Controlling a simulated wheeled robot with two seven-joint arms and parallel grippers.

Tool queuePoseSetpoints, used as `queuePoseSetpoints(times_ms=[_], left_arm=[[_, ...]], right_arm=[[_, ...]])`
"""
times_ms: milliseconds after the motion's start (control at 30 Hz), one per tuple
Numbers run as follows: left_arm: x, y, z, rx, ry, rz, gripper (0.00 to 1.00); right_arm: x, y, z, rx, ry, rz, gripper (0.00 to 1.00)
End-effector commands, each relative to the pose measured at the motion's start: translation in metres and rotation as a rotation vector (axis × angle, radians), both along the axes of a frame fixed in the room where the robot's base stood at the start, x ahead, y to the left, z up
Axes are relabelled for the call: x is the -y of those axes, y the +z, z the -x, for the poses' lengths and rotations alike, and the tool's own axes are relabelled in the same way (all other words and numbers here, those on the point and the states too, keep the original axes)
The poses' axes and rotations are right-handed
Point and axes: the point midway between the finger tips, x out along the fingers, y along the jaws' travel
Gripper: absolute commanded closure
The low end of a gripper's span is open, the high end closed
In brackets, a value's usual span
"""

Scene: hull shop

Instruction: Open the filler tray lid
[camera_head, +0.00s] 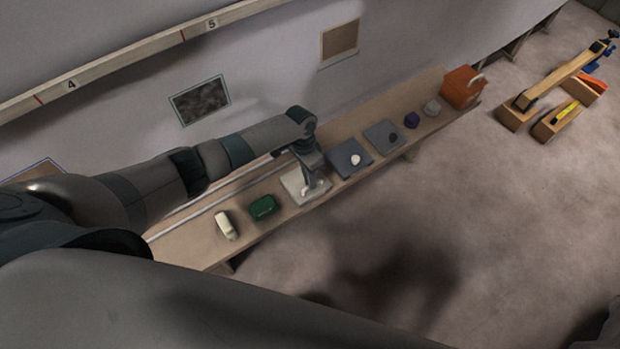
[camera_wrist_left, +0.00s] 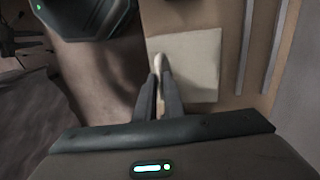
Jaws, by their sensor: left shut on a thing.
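A pale cream square lid or plate (camera_head: 296,189), which I take to be the filler tray lid, lies flat on the long bench. It also shows in the left wrist view (camera_wrist_left: 200,62). A small pale handle (camera_wrist_left: 158,62) stands at its edge in that view. My left gripper (camera_head: 314,188) reaches down over the square. In the left wrist view its two fingers (camera_wrist_left: 160,88) are close together, shut on the pale handle. The fingers hide part of the handle. Whether the lid is raised at all I cannot tell. My right gripper is not in view.
On the bench (camera_head: 190,246) stand a green box (camera_head: 262,207), a cream block (camera_head: 226,225), two grey squares (camera_head: 340,154) (camera_head: 378,134), a purple item (camera_head: 411,120) and an orange box (camera_head: 461,90). The wall is close behind. Floor in front is open.

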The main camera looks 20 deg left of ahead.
Motion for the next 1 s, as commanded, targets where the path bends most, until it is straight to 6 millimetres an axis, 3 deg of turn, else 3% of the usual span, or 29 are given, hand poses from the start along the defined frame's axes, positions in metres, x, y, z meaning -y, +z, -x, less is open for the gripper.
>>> queuePoseSetpoints(times_ms=[600, 767, 1000], left_arm=[[-0.003, -0.001, -0.003, 0.0, 0.001, -0.001, 1.0], [-0.023, -0.004, -0.019, 0.002, 0.004, -0.002, 1.0], [-0.065, -0.005, -0.052, 0.004, 0.005, -0.002, 1.0]], right_arm=[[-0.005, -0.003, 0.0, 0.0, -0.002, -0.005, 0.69], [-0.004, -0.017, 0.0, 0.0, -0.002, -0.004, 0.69], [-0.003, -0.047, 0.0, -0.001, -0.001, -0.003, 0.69]])
